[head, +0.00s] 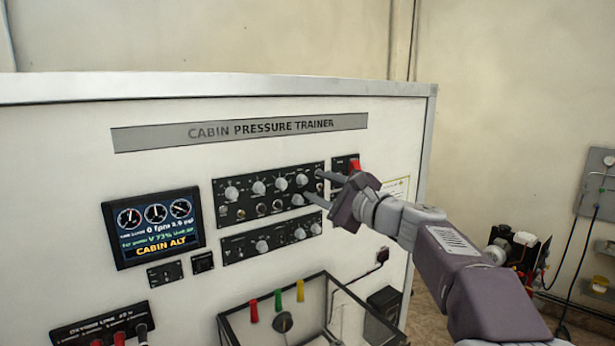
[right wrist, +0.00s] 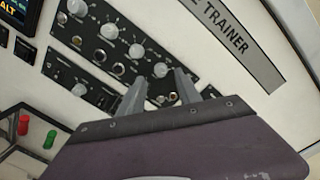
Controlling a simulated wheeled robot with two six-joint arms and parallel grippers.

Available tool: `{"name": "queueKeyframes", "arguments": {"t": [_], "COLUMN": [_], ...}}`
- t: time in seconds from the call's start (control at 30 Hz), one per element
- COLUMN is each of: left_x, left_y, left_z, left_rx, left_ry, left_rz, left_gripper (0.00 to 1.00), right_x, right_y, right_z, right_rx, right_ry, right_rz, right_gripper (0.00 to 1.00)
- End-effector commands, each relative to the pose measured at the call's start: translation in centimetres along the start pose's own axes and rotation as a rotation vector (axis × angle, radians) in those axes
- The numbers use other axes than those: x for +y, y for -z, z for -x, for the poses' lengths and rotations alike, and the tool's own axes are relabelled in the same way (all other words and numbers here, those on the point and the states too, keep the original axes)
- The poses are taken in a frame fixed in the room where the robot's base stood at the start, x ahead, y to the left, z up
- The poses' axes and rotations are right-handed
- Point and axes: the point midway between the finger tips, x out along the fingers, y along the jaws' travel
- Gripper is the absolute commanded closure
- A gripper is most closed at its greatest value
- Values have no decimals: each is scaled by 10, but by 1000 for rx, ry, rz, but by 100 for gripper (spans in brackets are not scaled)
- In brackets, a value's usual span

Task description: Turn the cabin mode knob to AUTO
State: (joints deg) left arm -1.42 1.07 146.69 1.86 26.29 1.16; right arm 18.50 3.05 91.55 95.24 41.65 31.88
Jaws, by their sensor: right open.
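The upper black control panel (head: 268,210) on the white trainer carries a row of pale round knobs with small switches and sockets below. Its labels are too small to read, so I cannot tell which knob is cabin mode or which way AUTO lies. My right gripper (head: 312,184) is open at the panel's right end. One of the pale knobs (head: 302,179) is just left of its fingertips. In the right wrist view, the two fingers (right wrist: 160,78) are apart, and a pale knob (right wrist: 160,69) shows between their tips. I cannot tell whether they touch it. My left gripper is not in view.
A lower black panel (head: 240,250) with more knobs sits beneath. A display (head: 153,228) reading CABIN ALT is at left. A red switch (head: 354,165) is near the right gripper. A clear-sided box (head: 325,310) with coloured levers juts out below. The wall above is clear.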

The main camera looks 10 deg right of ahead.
Motion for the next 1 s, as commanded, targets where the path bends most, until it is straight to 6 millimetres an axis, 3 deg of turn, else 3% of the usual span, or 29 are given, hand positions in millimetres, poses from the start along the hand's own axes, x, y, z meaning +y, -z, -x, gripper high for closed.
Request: {"name": "queueKeyframes", "arguments": {"t": [0.03, 0.23, 0.53, 0.57, 0.7, 1.0], "left_x": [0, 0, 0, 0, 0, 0], "left_y": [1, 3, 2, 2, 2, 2], "left_z": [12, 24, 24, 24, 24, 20], "left_rx": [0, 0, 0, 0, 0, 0], "left_ry": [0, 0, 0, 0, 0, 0], "left_rz": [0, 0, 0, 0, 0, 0], "left_gripper": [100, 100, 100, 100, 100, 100], "right_x": [-4, -2, 0, 0, 0, 1], "right_y": [-4, -1, 0, 0, 0, 2], "right_z": [-11, -39, -44, -44, -44, -44], "right_rx": [-1, 1, 1, 1, 1, 2], "right_ry": [-4, -1, 1, 1, 0, 0], "right_rz": [-4, -1, 1, 1, 1, 19], "right_gripper": [60, 60, 60, 63, 100, 100]}}
